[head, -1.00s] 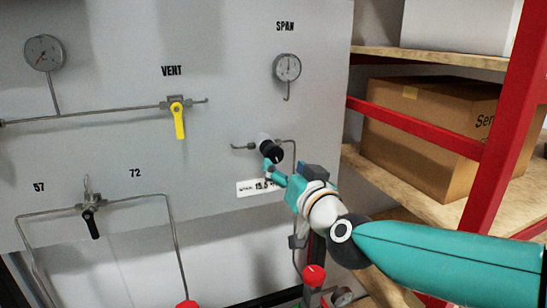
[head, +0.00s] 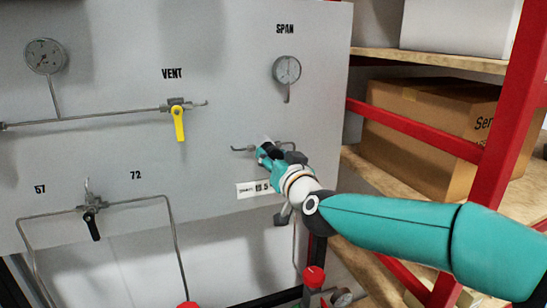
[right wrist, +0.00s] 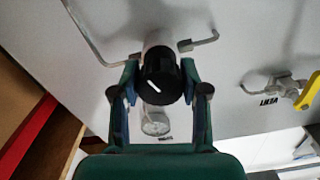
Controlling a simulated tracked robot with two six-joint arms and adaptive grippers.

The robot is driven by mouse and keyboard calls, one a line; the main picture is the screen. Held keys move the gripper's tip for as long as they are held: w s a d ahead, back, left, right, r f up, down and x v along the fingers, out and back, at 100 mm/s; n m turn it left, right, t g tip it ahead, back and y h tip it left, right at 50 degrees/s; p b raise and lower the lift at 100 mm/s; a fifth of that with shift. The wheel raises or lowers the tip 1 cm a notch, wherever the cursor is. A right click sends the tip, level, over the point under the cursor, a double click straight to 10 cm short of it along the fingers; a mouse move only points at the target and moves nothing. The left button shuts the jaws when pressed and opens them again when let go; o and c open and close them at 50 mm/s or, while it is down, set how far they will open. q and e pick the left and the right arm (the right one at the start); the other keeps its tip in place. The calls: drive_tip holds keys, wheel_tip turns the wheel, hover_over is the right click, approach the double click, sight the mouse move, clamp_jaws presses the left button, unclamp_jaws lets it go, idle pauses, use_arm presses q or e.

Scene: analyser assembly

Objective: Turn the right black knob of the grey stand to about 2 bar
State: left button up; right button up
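The black knob (right wrist: 158,75) is in the right wrist view, with a short white mark on its face slanting to the lower left of that picture. My right gripper (right wrist: 160,83) has one finger on each side of it, and both fingers appear to touch its rim. In the head view my right gripper (head: 268,154) covers most of the knob at the grey panel (head: 225,80). The SPAN gauge (head: 287,69) is above; it also shows between the fingers in the right wrist view (right wrist: 155,120). Its reading is too small to tell. My left gripper is not in view.
A yellow VENT lever (head: 178,122) and a left gauge (head: 44,56) are on the panel. A black lever valve (head: 91,220) is lower left. A label (head: 254,189) is under the knob. Red shelving (head: 415,130) with a cardboard box (head: 430,125) stands close on the right.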

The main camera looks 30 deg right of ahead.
drive_tip(key=c, duration=0.6)
drive_tip(key=shift+o, duration=0.2)
drive_tip(key=shift+n+p, duration=0.45)
drive_tip(key=shift+n, duration=0.25)
drive_tip(key=o, duration=1.2)
drive_tip(key=shift+c, duration=0.2)
drive_tip(key=v, duration=1.2)
